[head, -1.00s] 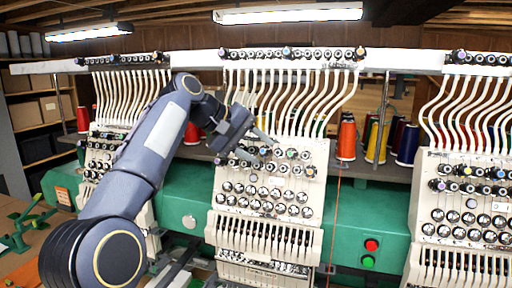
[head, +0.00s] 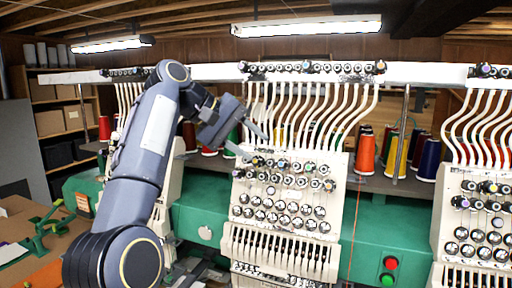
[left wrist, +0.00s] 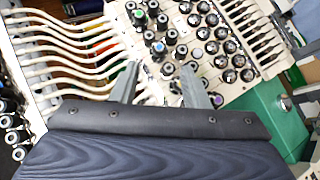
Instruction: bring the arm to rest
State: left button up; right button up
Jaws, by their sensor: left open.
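My left gripper (head: 250,141) is open and empty in the head view. It is raised in front of the upper left part of the middle embroidery head (head: 285,200), near its white thread tubes. In the left wrist view its two grey fingers (left wrist: 158,84) stand apart with nothing between them. Beyond them are the tension knobs (left wrist: 185,45) and the white thread tubes (left wrist: 60,50). I cannot tell whether a finger touches the machine. My left arm (head: 150,150) is bent upward from the lower left. My right gripper is not in view.
Thread cones (head: 400,152) stand on the shelf behind to the right. A red button and a green button (head: 388,279) sit on the green beam (head: 385,235). A table with green parts (head: 40,232) is at left. A thin orange thread (head: 355,215) hangs right of the middle head.

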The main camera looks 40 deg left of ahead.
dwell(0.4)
pick_arm(q)
jog(key=s+d+f+m+g+b, duration=0.1)
jog(key=s+d+f, duration=0.4)
jog(key=f, duration=0.8)
jog(key=s+d+f+m+g+y+b, duration=0.1)
jog(key=s+d+f+m, duration=0.3)
jog(key=s+f, duration=0.7)
jog(key=s+d+f+m+g+b, duration=0.1)
jog(key=s+d+f, duration=0.6)
jog(key=f, duration=1)
jog(key=shift+s+d+f+m+y+b, duration=0.25)
jog(key=shift+s+m+y+b, duration=0.15)
jog(key=shift+s+m+b, duration=0.4)
